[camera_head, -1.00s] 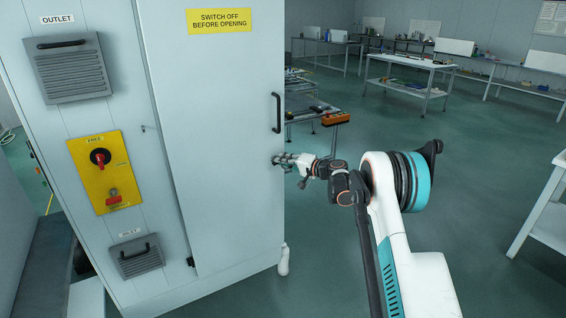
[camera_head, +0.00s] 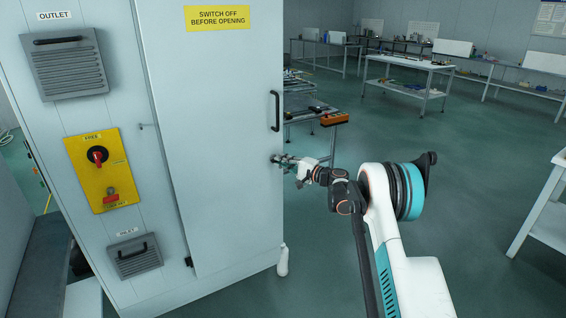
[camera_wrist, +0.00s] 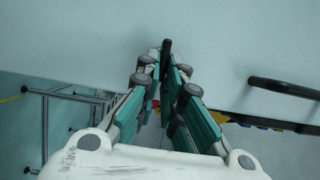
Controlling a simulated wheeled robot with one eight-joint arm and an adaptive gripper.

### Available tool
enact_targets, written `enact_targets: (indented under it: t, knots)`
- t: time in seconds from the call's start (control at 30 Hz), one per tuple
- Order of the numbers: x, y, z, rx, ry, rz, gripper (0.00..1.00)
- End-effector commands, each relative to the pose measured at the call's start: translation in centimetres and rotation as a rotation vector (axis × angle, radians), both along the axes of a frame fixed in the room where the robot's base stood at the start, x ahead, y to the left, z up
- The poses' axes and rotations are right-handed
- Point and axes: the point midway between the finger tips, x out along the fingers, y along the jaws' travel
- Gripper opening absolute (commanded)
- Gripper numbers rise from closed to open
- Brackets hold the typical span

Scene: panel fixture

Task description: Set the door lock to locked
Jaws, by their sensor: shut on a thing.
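The cabinet door (camera_head: 222,130) is closed and light grey-blue. The door lock (camera_wrist: 166,50) shows in the wrist view as a thin black piece standing between my fingertips against the door. In the head view the lock is mostly hidden by my gripper (camera_head: 279,160), at the door's right edge below the black handle. My gripper's fingers (camera_wrist: 166,70) are shut on the lock. I cannot read whether it is set to locked, as no marking on it shows.
The black door handle (camera_head: 274,111) is just above my gripper; it also shows at the right of the wrist view (camera_wrist: 285,88). A yellow panel with a red switch (camera_head: 98,156) is on the cabinet's left face. A white bottle (camera_head: 283,261) stands by the cabinet.

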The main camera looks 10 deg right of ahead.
Motion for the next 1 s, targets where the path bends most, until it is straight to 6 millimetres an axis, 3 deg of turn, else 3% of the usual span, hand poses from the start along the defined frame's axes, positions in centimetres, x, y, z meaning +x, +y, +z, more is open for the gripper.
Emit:
enact_targets:
  t: [0.2,0.23,0.3,0.73,1.0]
  knots:
    - [0.0,-0.1,-0.1,-0.001,0.001,-0.001,0.00]
    - [0.0,-0.1,-0.1,-0.001,0.001,-0.001,0.14]
    - [0.0,-0.1,-0.1,-0.001,0.001,-0.001,0.28]
    - [-0.4,-0.5,0.0,-0.001,0.000,-0.001,0.28]
    - [-4.0,-3.6,0.0,-0.001,0.000,-0.003,0.28]
